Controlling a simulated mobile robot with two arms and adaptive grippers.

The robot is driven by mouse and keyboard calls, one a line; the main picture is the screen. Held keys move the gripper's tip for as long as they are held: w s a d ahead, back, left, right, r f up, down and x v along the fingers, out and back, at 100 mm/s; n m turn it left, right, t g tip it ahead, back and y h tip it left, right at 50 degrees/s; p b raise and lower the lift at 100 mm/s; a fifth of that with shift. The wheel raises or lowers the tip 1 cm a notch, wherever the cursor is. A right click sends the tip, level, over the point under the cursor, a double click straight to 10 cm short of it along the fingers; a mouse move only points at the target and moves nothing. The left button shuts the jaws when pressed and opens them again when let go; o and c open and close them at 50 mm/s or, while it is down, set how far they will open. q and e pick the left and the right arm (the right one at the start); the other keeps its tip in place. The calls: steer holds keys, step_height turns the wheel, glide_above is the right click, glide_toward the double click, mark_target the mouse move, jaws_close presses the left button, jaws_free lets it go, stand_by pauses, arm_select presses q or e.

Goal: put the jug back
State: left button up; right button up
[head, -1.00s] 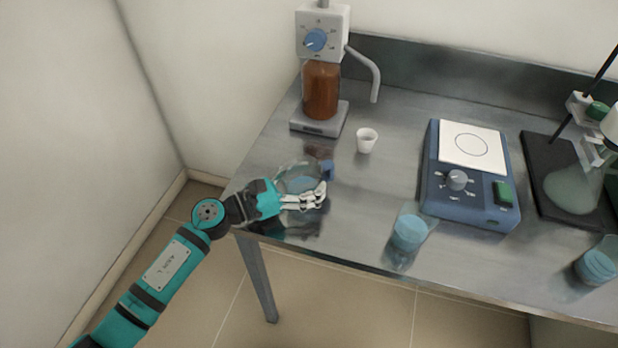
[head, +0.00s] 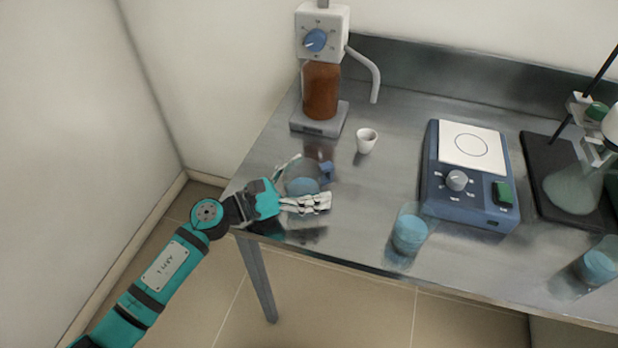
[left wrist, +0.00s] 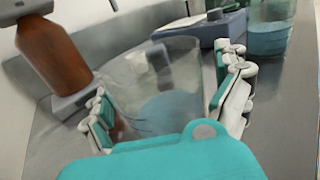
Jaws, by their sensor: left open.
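The jug (head: 305,174) is clear, with light blue contents and a blue handle on its right side. It stands upright on the near left part of the metal table (head: 362,205). My left gripper (head: 310,186) is open, its fingers on either side of the jug. In the left wrist view the jug (left wrist: 160,85) stands between the spread fingers, with a gap on the right side; contact on the left is unclear. The far finger is partly hidden behind the jug in the head view. My right gripper is not in view.
A stirrer stand with an orange-brown bottle (head: 321,92) is behind the jug, and a small white cup (head: 366,141) is behind right. To the right are a beaker of blue liquid (head: 409,232), a blue hotplate (head: 470,203) and a flask (head: 572,190). The table's front edge is close.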

arm_select(q)
steer(key=b+v, duration=0.1)
steer(key=v, duration=0.4)
steer(key=b+v, duration=0.2)
steer(key=v, duration=0.4)
steer(key=shift+f, duration=0.2)
steer(key=shift+s+a+r, duration=0.15)
steer(key=shift+s+a, duration=0.1)
steer(key=shift+a, duration=0.15)
